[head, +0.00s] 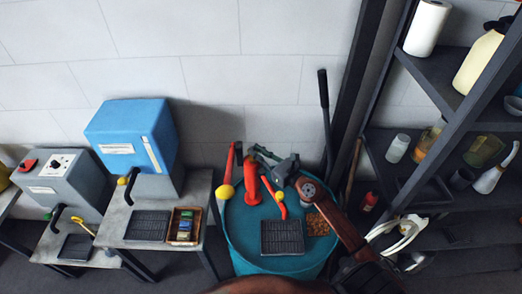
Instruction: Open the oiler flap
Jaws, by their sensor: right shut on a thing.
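A round teal drum (240,248) stands at the middle bottom of the head view, with red fittings on its top. One is a curved red piece (254,182); another is an upright red lever (236,160) with a yellow knob (225,191) below it. A small red lever (280,205) has a yellow part too. I cannot tell which part is the oiler flap. My right gripper (262,155) reaches over the drum from the right, grey-green, its fingertips close behind the curved red piece. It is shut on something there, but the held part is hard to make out. My left gripper is not in view.
A black grate (282,237) and a brown patch (318,224) lie on the drum's front. Left are a blue box (125,127) and a grey box (62,180) on stands. A dark shelf rack (440,192) with bottles stands right.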

